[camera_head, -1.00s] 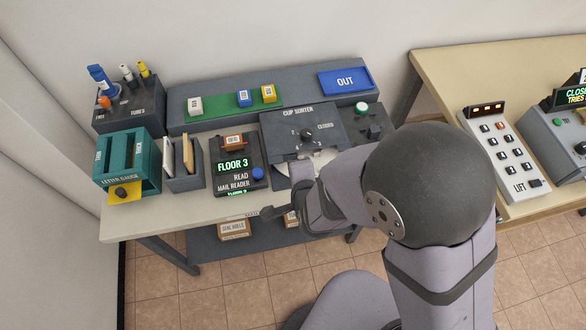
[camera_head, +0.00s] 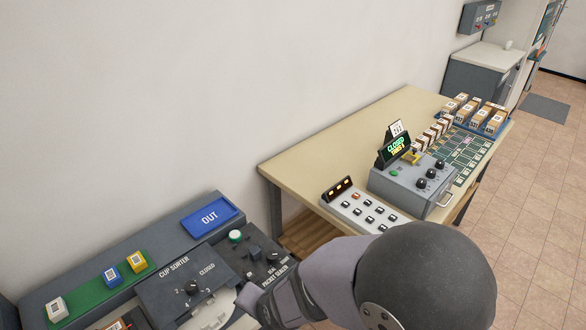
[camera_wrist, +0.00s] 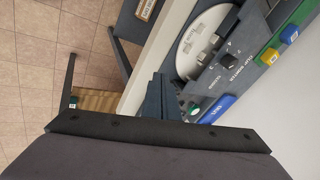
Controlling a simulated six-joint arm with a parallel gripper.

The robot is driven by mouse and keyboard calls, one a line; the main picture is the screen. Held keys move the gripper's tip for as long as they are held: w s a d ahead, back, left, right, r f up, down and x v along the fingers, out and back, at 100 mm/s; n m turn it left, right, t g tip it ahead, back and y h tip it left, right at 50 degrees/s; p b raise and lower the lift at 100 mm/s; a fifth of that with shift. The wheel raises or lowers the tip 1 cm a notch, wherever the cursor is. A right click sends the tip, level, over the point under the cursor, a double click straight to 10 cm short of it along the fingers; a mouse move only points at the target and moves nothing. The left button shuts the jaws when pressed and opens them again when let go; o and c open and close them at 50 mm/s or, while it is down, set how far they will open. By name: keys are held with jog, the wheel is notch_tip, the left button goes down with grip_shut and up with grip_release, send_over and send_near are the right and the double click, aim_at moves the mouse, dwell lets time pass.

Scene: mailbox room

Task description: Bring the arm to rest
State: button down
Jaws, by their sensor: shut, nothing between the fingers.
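My gripper (camera_wrist: 158,80) shows in the wrist view as dark fingers held together, with nothing between them. It is above the front edge of the pale bench, beside the round white plate (camera_wrist: 202,38) of the cup sorter (camera_wrist: 218,68). In the head view my arm comes in from the bottom right and bends left toward the cup sorter (camera_head: 185,292). The fingertips are not clear there. I cannot tell how high the gripper is above the bench.
Tiled floor (camera_head: 535,220) is open at right.

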jog(key=s+d+r+n+g+h, duration=0.1)
jog(key=s+d+r+n+g, duration=0.1)
jog(key=d, duration=0.9)
jog(key=s+d+r+n+g+h, duration=0.2)
jog(key=s+d, duration=0.3)
jog(key=d, duration=0.7)
jog(key=shift+d+n+g, duration=0.3)
jog(key=shift+n, duration=0.4)
